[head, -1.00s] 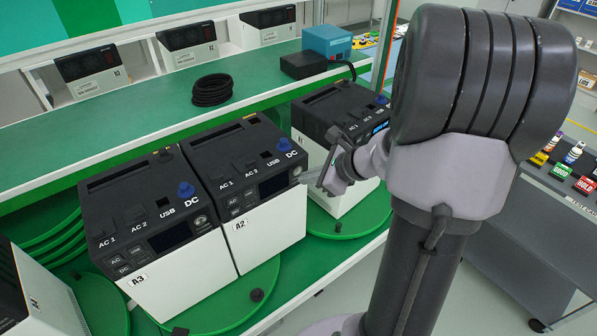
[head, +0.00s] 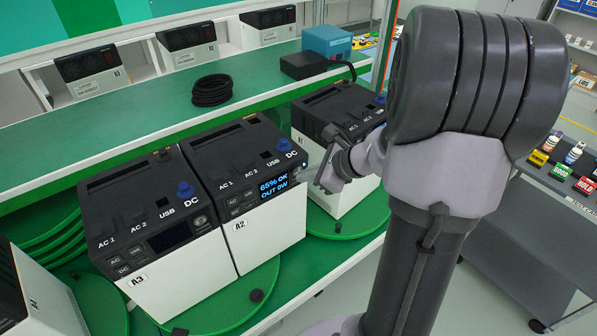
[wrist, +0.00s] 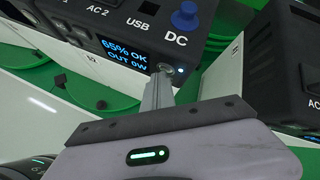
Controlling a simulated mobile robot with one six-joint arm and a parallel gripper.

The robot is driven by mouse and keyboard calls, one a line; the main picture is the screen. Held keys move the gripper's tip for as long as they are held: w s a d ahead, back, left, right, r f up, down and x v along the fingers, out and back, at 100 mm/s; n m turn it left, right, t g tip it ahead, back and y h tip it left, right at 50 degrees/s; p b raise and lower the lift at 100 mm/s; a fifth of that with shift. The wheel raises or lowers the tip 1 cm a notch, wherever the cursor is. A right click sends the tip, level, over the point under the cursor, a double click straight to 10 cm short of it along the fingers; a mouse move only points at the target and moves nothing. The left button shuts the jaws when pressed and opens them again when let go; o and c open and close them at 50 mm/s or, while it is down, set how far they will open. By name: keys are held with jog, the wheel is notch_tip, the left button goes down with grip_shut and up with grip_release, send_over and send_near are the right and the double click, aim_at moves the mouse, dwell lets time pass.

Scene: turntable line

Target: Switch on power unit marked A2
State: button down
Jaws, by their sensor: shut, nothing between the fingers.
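The power unit marked A2 (head: 262,236) is a white box with a black top, standing on a green turntable. Its display is lit and reads "65% OK OUT 0W"; the lit display also shows in the wrist view (wrist: 126,54). A round button (wrist: 166,68) sits right of the display, with a small light glowing beside it. My gripper (wrist: 158,92) is shut and empty, its fingertips just below that button in the wrist view; I cannot tell whether they touch it. In the head view my gripper (head: 322,180) is at the right front edge of A2.
Unit A3 (head: 178,275) stands close against A2 on the left, its display dark. A green shelf (head: 130,135) with a black cable coil (head: 211,90) runs above and behind.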

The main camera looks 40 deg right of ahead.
jog(key=shift+s, duration=0.8)
jog(key=s, duration=0.5)
jog(key=shift+b, duration=0.4)
dwell(0.5)
